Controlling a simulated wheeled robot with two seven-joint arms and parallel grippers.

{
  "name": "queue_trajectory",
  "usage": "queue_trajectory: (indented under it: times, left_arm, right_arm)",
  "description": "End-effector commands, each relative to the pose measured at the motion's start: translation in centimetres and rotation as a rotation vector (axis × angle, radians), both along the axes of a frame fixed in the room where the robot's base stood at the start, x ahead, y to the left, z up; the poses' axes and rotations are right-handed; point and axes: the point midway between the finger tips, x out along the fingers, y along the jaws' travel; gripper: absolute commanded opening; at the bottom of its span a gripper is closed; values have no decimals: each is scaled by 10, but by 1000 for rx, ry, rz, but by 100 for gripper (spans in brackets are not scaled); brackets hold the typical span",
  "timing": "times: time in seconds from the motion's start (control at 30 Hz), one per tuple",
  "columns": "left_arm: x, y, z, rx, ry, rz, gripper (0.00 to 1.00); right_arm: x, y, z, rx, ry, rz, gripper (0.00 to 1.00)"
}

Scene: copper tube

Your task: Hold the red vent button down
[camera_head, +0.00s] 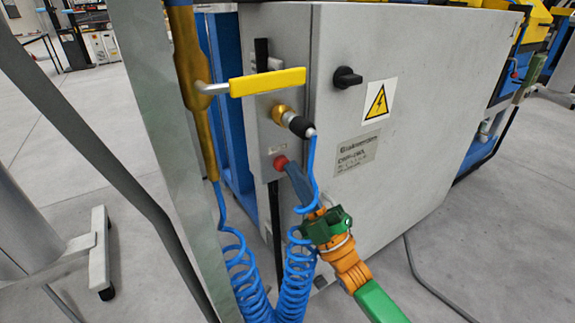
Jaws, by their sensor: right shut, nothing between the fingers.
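The red vent button (280,161) sits low on a narrow grey panel (266,130) at the left side of a grey cabinet. My right gripper (289,168) reaches up to it from the lower right. Its blue fingers are shut with nothing between them. The fingertips meet the button's right side in the picture and hide part of it. I cannot tell how far the button is pressed in. My left gripper is not in view.
A yellow lever (267,82) and a brass fitting with a black end (294,122) stick out above the button. Blue coiled hoses (295,285) hang close beside my right gripper. The grey cabinet (430,90) fills the right side, with a black knob (347,77).

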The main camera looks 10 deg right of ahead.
Motion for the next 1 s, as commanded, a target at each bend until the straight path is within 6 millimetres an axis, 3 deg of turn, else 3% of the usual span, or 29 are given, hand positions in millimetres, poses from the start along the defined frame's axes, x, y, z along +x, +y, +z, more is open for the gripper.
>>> queue_trajectory:
  times: [0.27, 0.57, 1.0]
  left_arm:
    - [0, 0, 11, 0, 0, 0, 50]
    - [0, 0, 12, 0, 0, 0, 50]
    - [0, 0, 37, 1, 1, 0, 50]
  right_arm:
    - [-16, 2, -2, -3, 7, 8, 0]
    - [-18, 1, -2, -1, 4, 8, 0]
    - [-57, -15, -1, -1, 6, 3, 0]
